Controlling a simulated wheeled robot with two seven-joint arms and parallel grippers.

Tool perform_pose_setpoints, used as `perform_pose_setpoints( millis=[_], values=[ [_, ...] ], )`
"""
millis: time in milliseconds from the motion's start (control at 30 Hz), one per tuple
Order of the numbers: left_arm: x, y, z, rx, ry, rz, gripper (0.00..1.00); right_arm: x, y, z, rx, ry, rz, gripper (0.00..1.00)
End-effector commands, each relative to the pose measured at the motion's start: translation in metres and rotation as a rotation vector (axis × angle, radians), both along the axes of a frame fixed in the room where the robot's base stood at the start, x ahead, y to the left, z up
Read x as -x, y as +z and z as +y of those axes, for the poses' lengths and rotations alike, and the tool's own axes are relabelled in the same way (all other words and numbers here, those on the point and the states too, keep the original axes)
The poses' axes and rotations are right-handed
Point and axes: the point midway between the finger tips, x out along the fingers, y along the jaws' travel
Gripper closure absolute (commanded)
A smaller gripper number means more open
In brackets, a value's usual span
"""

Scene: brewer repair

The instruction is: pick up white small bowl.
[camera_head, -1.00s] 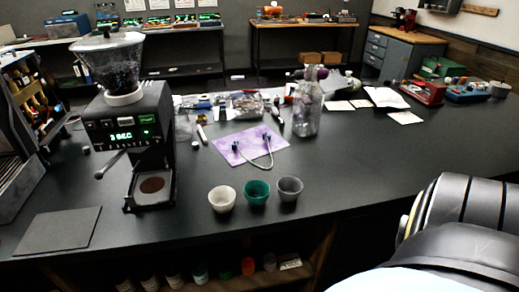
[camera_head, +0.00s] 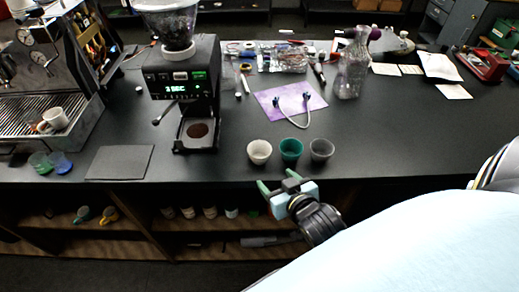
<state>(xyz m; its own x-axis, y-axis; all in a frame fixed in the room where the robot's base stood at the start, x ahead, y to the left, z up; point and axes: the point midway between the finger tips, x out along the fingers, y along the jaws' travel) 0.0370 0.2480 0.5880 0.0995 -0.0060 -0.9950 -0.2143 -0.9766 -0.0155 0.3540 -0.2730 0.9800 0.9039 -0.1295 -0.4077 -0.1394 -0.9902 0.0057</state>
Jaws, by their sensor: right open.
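The white small bowl (camera_head: 259,152) stands upright near the front edge of the dark counter, leftmost in a row of three. My right gripper (camera_head: 279,180) is in front of the counter edge, just below the white and teal bowls in the picture. Its two fingers are apart with nothing between them, and it does not touch the bowls. My left gripper is not in view.
A coffee grinder (camera_head: 182,90) stands left of the bowls, beside a dark mat (camera_head: 120,162). An espresso machine (camera_head: 45,85) is at the far left. A purple sheet (camera_head: 290,101) with a cable lies behind the bowls. A glass bottle (camera_head: 352,68) stands behind right. Shelves below hold several cups.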

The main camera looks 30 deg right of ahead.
Motion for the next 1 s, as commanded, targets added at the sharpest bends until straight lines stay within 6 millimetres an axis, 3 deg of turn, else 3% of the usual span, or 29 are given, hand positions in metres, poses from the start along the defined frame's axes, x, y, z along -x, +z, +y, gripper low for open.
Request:
perform_pose_setpoints(
  millis=[33, 167, 500, 767, 1000],
  values=[
    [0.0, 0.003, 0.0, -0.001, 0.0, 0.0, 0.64, -0.001, 0.016, -0.003, 0.002, -0.008, -0.03, 0.32],
    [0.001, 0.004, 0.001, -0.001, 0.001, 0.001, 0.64, -0.01, 0.029, -0.008, 0.004, -0.019, -0.07, 0.32],
    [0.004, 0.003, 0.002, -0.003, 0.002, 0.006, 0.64, -0.065, 0.009, -0.016, 0.005, -0.017, -0.072, 0.32],
    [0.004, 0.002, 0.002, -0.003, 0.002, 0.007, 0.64, -0.083, 0.002, -0.019, 0.005, -0.017, -0.071, 0.32],
    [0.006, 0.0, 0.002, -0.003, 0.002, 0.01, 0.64, -0.116, -0.01, -0.024, 0.006, -0.017, -0.072, 0.32]
  ],
)
